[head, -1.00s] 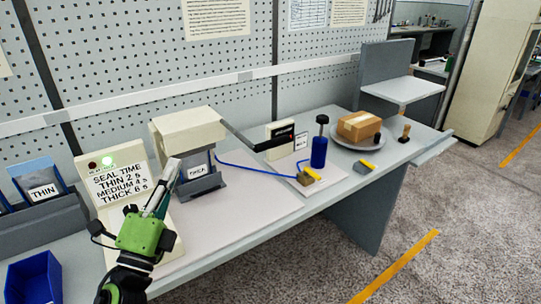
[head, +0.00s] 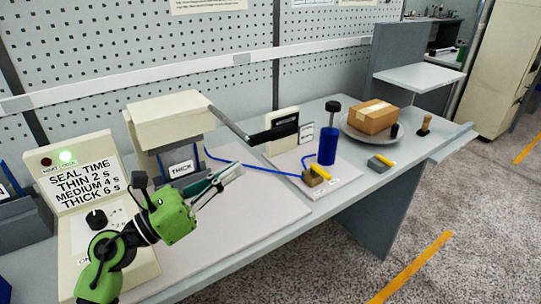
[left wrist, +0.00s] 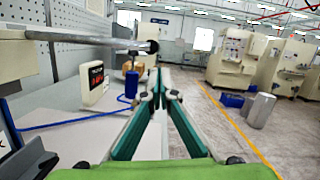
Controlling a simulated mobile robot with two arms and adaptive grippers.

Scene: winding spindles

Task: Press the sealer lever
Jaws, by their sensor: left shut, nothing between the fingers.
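The sealer (head: 170,122) is a cream box with a dark lever (head: 228,122) reaching out to the right and ending in a black grip (head: 274,134). The lever looks raised above the bench. In the left wrist view the lever (left wrist: 90,36) crosses the upper left as a bar, above and left of my fingertips. My left gripper (head: 232,172), green with teal fingers, is shut and empty. It points right, in front of the sealer and lower in the picture than the lever, apart from it. Its closed fingers also show in the left wrist view (left wrist: 160,85). My right gripper is not seen.
A control panel (head: 80,175) with seal times, a dial and a lit green lamp stands at left. A "THICK" holder (head: 180,168) is before the sealer. The bench front is bare.

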